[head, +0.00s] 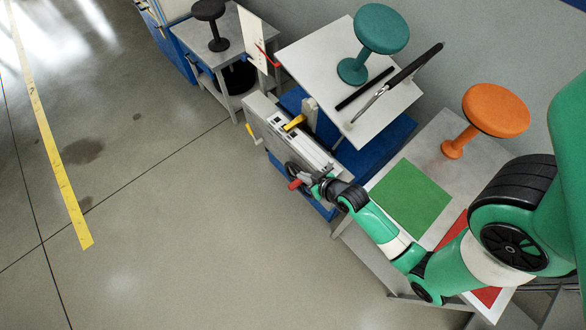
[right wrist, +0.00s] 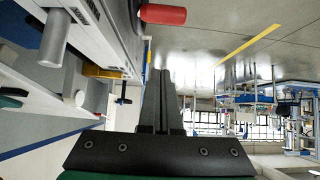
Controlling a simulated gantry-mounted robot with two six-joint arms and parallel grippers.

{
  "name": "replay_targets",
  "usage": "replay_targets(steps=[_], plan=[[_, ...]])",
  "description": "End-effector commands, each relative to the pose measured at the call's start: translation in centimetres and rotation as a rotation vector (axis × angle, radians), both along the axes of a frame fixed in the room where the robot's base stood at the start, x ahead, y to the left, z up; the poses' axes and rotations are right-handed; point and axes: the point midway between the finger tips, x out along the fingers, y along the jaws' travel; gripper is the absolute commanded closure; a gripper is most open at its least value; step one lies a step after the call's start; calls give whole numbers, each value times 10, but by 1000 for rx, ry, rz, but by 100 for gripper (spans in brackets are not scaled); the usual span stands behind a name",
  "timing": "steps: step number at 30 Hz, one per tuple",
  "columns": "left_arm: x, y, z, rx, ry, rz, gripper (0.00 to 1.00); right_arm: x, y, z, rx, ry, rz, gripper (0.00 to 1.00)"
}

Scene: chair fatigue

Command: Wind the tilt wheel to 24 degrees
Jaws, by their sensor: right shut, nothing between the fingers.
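The tilt wheel (head: 291,169) is a dark handwheel with a red handle (head: 294,185) on the front of the grey test machine. In the right wrist view the dark wheel rim (right wrist: 122,28) and red handle (right wrist: 163,14) show at the top. My right gripper (head: 317,187) is beside the wheel, close to the red handle. In the right wrist view its fingers (right wrist: 162,92) are together with nothing between them, apart from the handle. A light grey plate (head: 310,55) with a teal stool (head: 381,30) sits tilted above the machine. My left gripper is not in view.
A white panel (head: 251,38) with a red pointer (head: 268,57) stands by the plate. A yellow lever (head: 294,122) is on the machine. An orange stool (head: 495,110) and a green mat (head: 411,196) are on the right table. The floor at left is clear.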

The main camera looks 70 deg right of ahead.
Motion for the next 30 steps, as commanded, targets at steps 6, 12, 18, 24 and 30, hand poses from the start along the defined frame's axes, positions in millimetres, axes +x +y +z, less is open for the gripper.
replay_targets(steps=[6, 12, 18, 24, 30], plan=[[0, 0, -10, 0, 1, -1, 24, 8, -4, -13, 1, -1, 0, 100], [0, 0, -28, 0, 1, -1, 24, 34, -18, -39, 1, -1, 2, 100], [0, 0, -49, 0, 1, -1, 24, 64, -34, -68, 2, -1, 2, 100], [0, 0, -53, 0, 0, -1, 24, 47, -26, -83, 3, 2, 1, 100], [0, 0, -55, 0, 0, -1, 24, 38, -20, -88, 3, 0, 0, 100]])
